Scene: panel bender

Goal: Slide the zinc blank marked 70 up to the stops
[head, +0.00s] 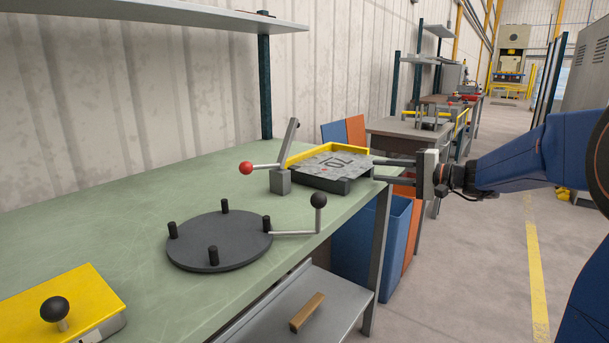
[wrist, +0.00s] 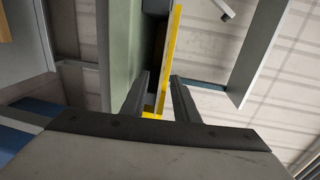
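The zinc blank marked 70 (head: 330,166) is a grey, speckled plate lying flat on a dark base on the green bench. The yellow stops (head: 341,147) run along its far and left sides; I cannot tell whether the blank touches them. A yellow strip, likely a stop, shows in the wrist view (wrist: 173,55). My gripper (head: 374,170) comes in from the right, its fingers level with the blank's right edge. In the wrist view my gripper (wrist: 158,88) has its fingers apart, with a thin grey edge and yellow between them. I cannot tell whether either finger touches the blank.
A grey clamp block (head: 280,181) with a red-knobbed lever (head: 246,168) stands left of the blank. A black disc with upright pegs (head: 219,240) and a black-knobbed lever (head: 318,201) are nearer. A yellow box (head: 75,300) sits front left. Blue (head: 372,240) and orange bins stand beside the bench.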

